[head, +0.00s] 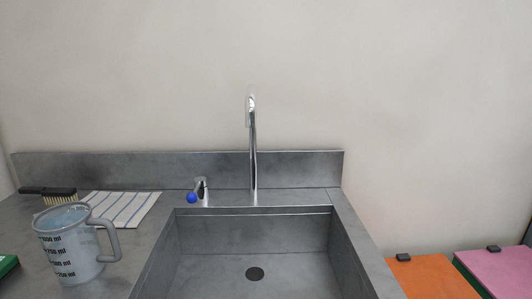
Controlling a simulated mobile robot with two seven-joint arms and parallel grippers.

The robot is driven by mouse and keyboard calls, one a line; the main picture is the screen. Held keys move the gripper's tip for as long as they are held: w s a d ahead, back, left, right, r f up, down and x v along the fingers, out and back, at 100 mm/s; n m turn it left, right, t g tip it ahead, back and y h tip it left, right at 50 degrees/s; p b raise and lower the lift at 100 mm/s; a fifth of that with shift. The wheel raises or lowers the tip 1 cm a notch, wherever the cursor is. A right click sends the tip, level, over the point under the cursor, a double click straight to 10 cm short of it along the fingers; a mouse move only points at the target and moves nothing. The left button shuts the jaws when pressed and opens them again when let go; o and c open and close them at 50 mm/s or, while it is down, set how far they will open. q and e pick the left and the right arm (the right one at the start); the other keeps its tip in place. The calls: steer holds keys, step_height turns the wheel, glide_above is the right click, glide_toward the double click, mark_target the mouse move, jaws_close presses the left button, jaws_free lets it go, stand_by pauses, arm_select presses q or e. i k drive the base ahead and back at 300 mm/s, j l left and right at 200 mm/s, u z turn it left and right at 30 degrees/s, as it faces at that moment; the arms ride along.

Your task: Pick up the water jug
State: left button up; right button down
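The water jug (84,262) is a translucent grey-blue measuring jug with dark ml markings. It stands upright on the grey counter at the left of the head view, left of the sink. Its handle (113,240) points to the right. Something light blue, which looks like water, shows inside its rim. Neither of my grippers is in view, and nothing touches the jug that I can see.
The sink basin (254,246) lies right of the jug, with a tall faucet (253,150) and a blue-knobbed lever (192,197) behind it. A striped cloth (122,207) and a brush (58,196) lie behind the jug. Orange (432,279) and pink (499,271) lids stand lower right.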

mark_target(66, 233)
steer(key=j, duration=1.8)
steer(key=k, duration=0.05)
